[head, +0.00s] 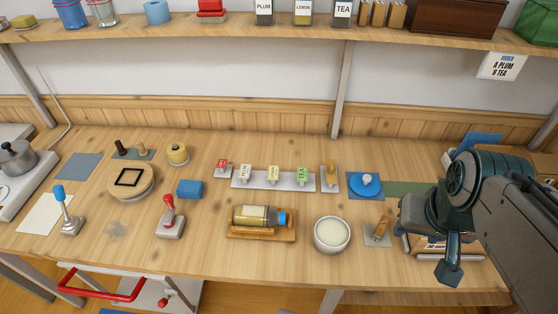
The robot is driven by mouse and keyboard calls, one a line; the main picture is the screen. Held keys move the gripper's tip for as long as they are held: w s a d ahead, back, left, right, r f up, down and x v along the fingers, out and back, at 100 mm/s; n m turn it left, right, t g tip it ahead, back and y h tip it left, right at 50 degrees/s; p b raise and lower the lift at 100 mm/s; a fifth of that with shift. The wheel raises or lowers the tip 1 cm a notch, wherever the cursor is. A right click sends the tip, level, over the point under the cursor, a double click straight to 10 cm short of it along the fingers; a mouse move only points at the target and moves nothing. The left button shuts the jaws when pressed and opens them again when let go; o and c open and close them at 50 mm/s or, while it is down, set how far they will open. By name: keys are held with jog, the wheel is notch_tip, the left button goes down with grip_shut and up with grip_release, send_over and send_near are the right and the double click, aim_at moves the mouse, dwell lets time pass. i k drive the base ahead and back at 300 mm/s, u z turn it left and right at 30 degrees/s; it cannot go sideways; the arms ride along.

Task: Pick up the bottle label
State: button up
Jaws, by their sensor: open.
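A white strip (275,182) at the middle of the bench holds several small upright tags: a white one (245,174), a yellow one (273,175) and a green one (303,176) reading TEA. A red tag (222,164) stands on its own small base just left of the strip. I cannot tell which of these is the bottle label. A bottle (253,216) with yellowish contents and a blue cap lies on its side on a wooden cradle (262,236). My gripper (448,274) is open and empty at the right, pointing down, well apart from the tags.
A white bowl (332,235), a blue round lid (367,185) and a small grey stand (377,235) lie between my gripper and the tags. A red-handled lever (170,220) stands left of the cradle. A shelf (290,27) with jars overhangs the back; an order card (502,66) hangs there.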

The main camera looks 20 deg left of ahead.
aim_at(273, 172)
jog(key=z, duration=0.35)
jog(key=k, duration=0.95)
jog(key=u, duration=0.7)
jog(key=i, duration=1)
